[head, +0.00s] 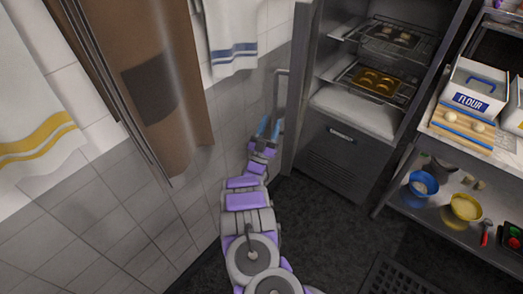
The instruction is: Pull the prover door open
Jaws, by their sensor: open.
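The prover (345,150) is a grey metal cabinet right of centre in the head view. Its door (299,90) stands wide open, swung out to the left and seen nearly edge-on beside the tiled wall. A grey bar handle (281,73) sticks out from the door's left face. My gripper (269,128), with blue fingertips, is open at the handle's lower end. I cannot tell whether the fingers are around the bar or touching it. The prover's inside shows racks with trays of dough (374,81).
A metal shelf unit (400,205) at the right holds a flour bin (472,99), a blue bowl (423,184) and a yellow bowl (466,207). A brown apron (160,90) and towels (231,35) hang on the left wall. Dark floor (330,225) before the prover is clear.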

